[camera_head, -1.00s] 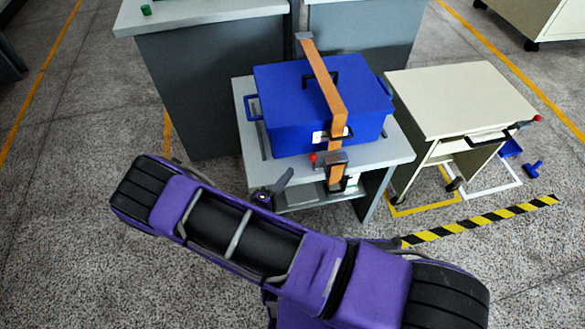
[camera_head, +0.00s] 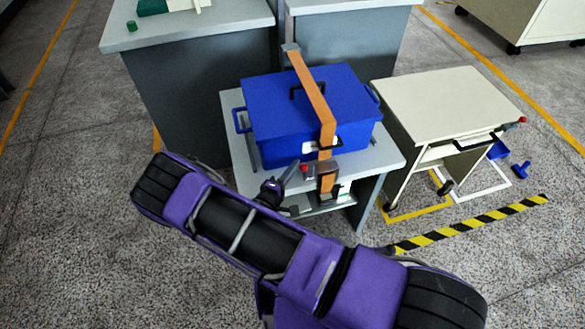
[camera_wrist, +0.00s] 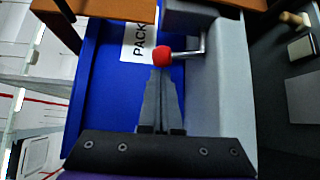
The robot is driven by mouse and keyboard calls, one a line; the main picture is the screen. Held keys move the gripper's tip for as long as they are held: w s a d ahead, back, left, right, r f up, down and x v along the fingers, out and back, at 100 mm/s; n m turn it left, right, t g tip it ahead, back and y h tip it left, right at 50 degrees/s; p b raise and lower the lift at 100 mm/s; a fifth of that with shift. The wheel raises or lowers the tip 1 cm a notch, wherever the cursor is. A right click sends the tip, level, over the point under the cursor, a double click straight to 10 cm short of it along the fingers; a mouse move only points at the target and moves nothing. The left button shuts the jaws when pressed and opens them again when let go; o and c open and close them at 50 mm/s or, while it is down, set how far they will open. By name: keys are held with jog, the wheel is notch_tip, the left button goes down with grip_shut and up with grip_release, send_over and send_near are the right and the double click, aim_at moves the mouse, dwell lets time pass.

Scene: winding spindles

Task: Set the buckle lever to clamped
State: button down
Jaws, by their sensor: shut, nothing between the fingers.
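The buckle lever shows as a red knob (camera_head: 304,168) at the left of the grey buckle (camera_head: 328,167), at the front edge of the grey table. In the wrist view the red knob (camera_wrist: 162,56) sits on a bent grey rod running right. An orange strap (camera_head: 313,93) runs over a blue case (camera_head: 268,119) and down through the buckle. My gripper (camera_head: 300,168) is shut and empty. In the wrist view its fingertips (camera_wrist: 160,69) are right at the knob, pointing at it; I cannot tell if they touch. The fingers do not surround the knob.
The blue case stands on a grey table (camera_head: 385,162). A cream cart (camera_head: 445,95) is at the right, and grey cabinets stand behind. Black and yellow tape (camera_head: 470,224) marks the floor. Open floor lies to the left.

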jog(key=shift+s+r+m+t+h+b, duration=0.15)
jog(key=shift+s+m+t+h+b, duration=0.15)
jog(key=shift+m+t+b, duration=0.15)
dwell(0.4)
